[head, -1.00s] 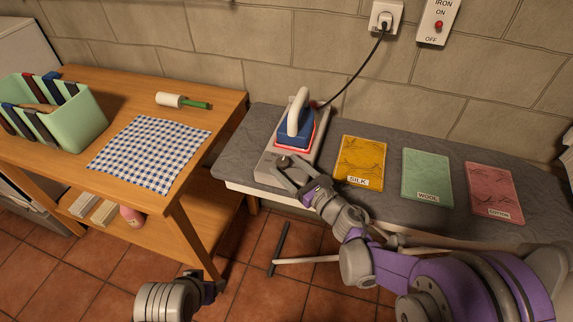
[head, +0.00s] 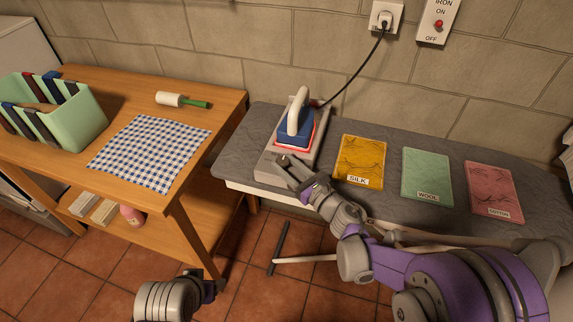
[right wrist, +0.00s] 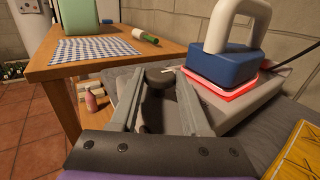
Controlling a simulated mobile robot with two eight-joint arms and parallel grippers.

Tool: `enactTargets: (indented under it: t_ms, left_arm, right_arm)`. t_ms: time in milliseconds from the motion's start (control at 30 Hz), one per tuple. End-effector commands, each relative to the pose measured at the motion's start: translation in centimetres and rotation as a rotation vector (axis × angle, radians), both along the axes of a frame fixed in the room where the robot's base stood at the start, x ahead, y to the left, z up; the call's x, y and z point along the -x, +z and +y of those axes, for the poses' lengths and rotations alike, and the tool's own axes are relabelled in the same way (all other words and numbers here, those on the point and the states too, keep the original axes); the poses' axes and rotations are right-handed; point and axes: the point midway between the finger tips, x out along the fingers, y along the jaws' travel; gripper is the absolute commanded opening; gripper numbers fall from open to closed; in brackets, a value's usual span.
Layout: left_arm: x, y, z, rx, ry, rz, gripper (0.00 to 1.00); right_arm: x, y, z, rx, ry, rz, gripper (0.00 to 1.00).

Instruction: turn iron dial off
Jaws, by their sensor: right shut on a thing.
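The iron (head: 296,127) has a blue body, a white handle and a red edge. It stands on a grey base on the ironing board; it also shows in the right wrist view (right wrist: 228,68). A dark round dial (right wrist: 160,77) sits at the near end of the base. My right gripper (head: 285,160) is shut on the dial, with one finger on each side of it in the right wrist view (right wrist: 160,80). The dial's setting cannot be read. My left gripper (head: 212,288) is low at the bottom of the head view, away from the board; its jaws are unclear.
Silk (head: 360,163), wool (head: 427,175) and cotton (head: 493,190) cloths lie on the ironing board (head: 240,150). A cord runs to the wall socket (head: 386,17). An iron switch panel (head: 438,22) is beside it. A wooden table (head: 225,100) stands left.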

Motion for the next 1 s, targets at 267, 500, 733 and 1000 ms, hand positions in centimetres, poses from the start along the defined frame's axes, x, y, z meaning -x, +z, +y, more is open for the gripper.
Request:
enactTargets:
  t_ms: [267,500,733,1000]
  left_arm:
    - [0.0,-0.3,0.0,0.000,0.000,0.001,0.65]
    - [0.1,-0.9,0.0,0.000,0.000,0.003,0.65]
    - [0.2,-1.2,0.0,0.000,0.000,0.004,0.65]
    - [0.2,-1.2,0.0,0.000,0.000,0.004,0.65]
  right_arm:
    - [-0.2,-0.1,-0.2,0.001,0.074,-0.001,0.00]
    - [-0.5,-0.1,-0.5,0.000,0.249,-0.001,0.00]
    - [-0.9,0.0,-0.7,-0.001,0.466,-0.002,0.00]
    - [-1.2,0.0,-0.7,-0.003,0.716,-0.001,0.00]
